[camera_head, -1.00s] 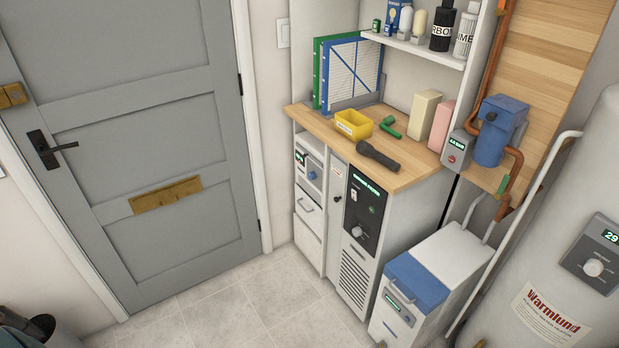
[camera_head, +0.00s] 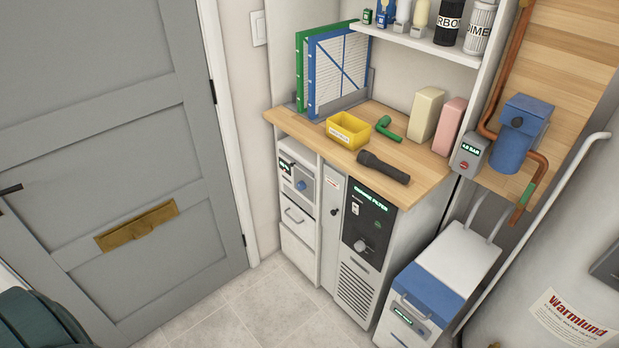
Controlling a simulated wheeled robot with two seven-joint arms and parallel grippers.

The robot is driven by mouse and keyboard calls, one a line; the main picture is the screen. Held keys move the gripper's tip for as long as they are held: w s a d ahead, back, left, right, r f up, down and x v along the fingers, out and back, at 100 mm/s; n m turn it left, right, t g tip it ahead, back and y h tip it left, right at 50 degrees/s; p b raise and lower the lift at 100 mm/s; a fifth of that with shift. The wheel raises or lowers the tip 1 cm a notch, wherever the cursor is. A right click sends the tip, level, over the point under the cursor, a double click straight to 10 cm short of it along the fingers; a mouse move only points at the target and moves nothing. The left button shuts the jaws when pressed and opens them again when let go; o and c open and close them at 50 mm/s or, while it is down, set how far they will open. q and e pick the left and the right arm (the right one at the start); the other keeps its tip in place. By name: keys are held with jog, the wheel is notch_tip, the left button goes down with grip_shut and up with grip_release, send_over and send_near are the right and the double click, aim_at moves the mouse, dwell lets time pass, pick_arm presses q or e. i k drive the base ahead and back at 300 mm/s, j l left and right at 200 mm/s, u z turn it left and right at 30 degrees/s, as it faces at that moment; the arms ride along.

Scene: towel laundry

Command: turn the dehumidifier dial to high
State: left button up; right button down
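Two units with dials show in the head view, and I cannot read which one is the dehumidifier. A small white unit with a blue dial (camera_head: 302,184) and a small lit display sits in the upper left opening of the cabinet. To its right, a black panel (camera_head: 369,222) with green lit text carries a round grey knob (camera_head: 361,246). The position of either dial against its marks is too small to read. Neither of my grippers is in view.
A wooden counter (camera_head: 408,171) above holds a yellow bin (camera_head: 348,131), a black flashlight (camera_head: 383,167) and a green tool (camera_head: 388,129). A grey door (camera_head: 100,130) is at left. Tiled floor in front is partly clear.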

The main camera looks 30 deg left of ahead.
aim_at(300, 186)
jog(key=i+j+z, duration=0.2)
jog(key=j, duration=0.3)
jog(key=j+z, duration=0.2)
jog(key=j, duration=0.3)
jog(key=i+j+z, duration=0.2)
jog(key=j, duration=0.35)
jog(key=k, duration=0.1)
